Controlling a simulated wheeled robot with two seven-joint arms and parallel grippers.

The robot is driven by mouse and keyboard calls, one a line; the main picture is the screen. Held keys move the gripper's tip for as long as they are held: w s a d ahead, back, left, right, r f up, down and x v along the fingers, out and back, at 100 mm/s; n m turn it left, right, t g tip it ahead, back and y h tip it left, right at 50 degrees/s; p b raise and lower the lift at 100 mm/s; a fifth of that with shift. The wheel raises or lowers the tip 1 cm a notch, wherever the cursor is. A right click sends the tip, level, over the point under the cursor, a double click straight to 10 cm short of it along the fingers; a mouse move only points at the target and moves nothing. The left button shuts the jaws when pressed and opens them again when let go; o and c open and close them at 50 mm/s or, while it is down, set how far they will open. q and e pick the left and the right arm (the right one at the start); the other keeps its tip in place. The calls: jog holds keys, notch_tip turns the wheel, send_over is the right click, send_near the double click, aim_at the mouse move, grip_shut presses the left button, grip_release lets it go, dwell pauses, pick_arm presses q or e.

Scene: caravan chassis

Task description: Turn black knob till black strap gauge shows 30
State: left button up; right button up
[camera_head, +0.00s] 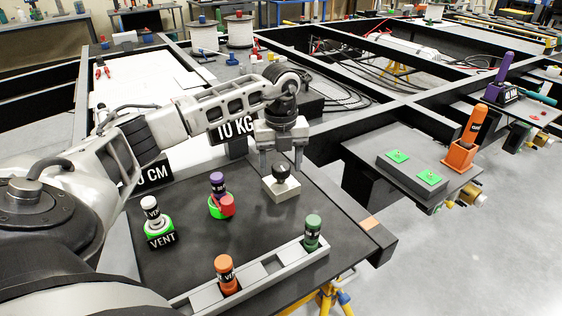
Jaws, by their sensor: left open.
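The black knob (280,173) is round and sits on a small light-grey block (281,190) on the dark work board. My left gripper (281,162) points down with its fingers apart, one to each side of the knob in the picture. I cannot tell whether the fingers are around the knob or just above or behind it. No contact is clear. No strap gauge with a readable needle shows; black signs reading "10 KG" (231,131) and partly hidden "0 CM" (155,173) stand behind. My right gripper is out of view.
Black chassis beams lie behind.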

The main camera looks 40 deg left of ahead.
pick_arm(q)
jog(key=c, duration=1)
jog(key=shift+m, duration=0.3)
jog(key=m, duration=0.3)
jog(key=shift+r+p, duration=0.1)
jog(key=shift+p, duration=0.3)
jog(key=m, duration=0.8)
jog(key=shift+p, duration=0.35)
jog(key=shift+m, duration=2.1)
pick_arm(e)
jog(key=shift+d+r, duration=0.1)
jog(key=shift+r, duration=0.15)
